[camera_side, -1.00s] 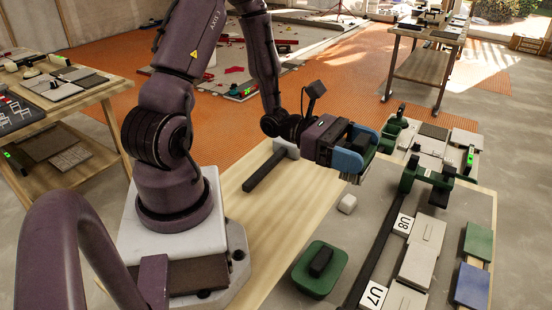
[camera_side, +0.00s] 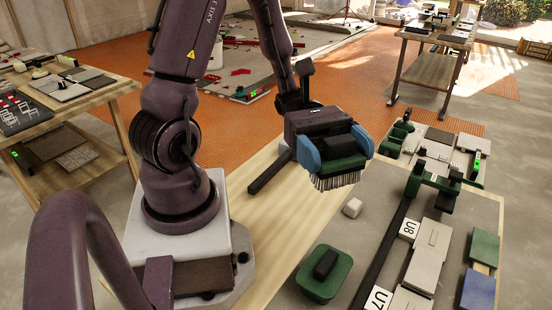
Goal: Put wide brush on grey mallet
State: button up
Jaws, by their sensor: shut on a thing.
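The wide brush (camera_side: 337,172) has a green body and pale bristles. It hangs bristles down between the blue fingers of my gripper (camera_side: 336,153), which is shut on it above the table. The grey mallet (camera_side: 268,173) appears to be the tool lying on the wooden top, with a long dark handle. Its pale head (camera_side: 284,147) is partly hidden behind my gripper. The brush is in the air to the right of the mallet's handle, apart from it.
A green block with a black handle (camera_side: 324,275) and a small white block (camera_side: 352,208) are on the worktop. Grey tiles (camera_side: 424,268), a long dark bar (camera_side: 383,250), green clamp-like tools (camera_side: 430,183) and green and blue tiles (camera_side: 485,250) lie right. Bare wood (camera_side: 275,215) lies before the mallet.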

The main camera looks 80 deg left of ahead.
jog(key=s+a+f+m+g+y, duration=0.2)
jog(key=s+a+m+g+y, duration=0.3)
jog(key=s+m+g, duration=0.4)
jog(key=s+a+f+m+g+y, duration=0.1)
jog(key=s+a+m+g+y, duration=0.1)
jog(key=s+m+g+y, duration=0.6)
jog(key=w+a+r+m+t+y, duration=0.1)
jog(key=w+a+r+m+y, duration=0.2)
jog(key=a+m+y, duration=0.45)
jog(key=w+a+r+m+y, duration=0.3)
jog(key=a+m+y, duration=0.1)
jog(key=a+y, duration=0.5)
jog(key=y, duration=0.1)
send_over(277, 163)
jog(key=f, duration=1.9)
jog(key=shift+s+d+f, duration=0.2)
jog(key=shift+s+d, duration=0.2)
jog(key=shift+w+a+f, duration=0.3)
jog(key=shift+a+f, duration=0.05)
jog(key=shift+f, duration=0.15)
jog(key=shift+w+a+f, duration=0.1)
jog(key=shift+f, duration=1.6)
